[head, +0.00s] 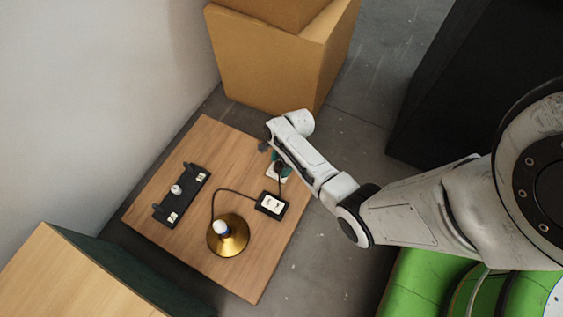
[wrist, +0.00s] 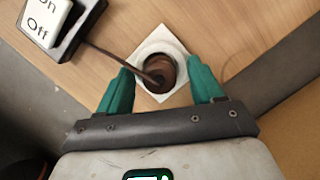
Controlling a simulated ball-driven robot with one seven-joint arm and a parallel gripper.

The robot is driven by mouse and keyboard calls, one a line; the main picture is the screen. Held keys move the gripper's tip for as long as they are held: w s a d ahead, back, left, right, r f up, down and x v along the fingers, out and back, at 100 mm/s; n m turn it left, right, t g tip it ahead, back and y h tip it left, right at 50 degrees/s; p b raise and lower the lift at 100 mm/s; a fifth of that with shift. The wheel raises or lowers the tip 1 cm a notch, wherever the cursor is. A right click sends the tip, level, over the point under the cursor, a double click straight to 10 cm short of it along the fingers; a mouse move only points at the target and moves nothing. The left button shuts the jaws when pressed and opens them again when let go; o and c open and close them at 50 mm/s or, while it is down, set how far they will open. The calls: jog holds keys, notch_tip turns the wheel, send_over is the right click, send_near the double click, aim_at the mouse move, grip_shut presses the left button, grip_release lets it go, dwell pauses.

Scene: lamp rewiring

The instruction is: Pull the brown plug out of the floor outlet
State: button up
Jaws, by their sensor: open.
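The brown plug (wrist: 159,72) sits in the round recess of the white floor outlet (wrist: 173,41), and a brown cord runs from it to the upper left. My gripper (wrist: 160,82) is open, with one green finger on each side of the plug. In the wrist view the fingertips lie over the outlet plate, close to the plug; I cannot tell whether they touch it. In the head view, the outlet (head: 271,173) shows partly beside my gripper (head: 280,165), and my arm hides part of this area.
On the wooden board stand a brass lamp base (head: 228,236), a black switch box (head: 271,204) with a white rocker, and a black bracket strip (head: 181,195). Cardboard boxes (head: 265,65) stand behind. A black block (head: 435,90) is at the right.

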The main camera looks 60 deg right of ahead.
aim_at(278, 165)
jog(key=c, duration=1.1)
jog(key=shift+r, duration=0.15)
jog(key=shift+r+p, duration=0.95)
jog(key=shift+p, duration=0.35)
jog(key=shift+r, duration=0.1)
notch_tip(278, 165, up, 2)
jog(key=p, duration=0.2)
jog(key=shift+r+p, duration=0.2)
jog(key=shift+p, duration=0.2)
jog(key=shift+f, duration=0.1)
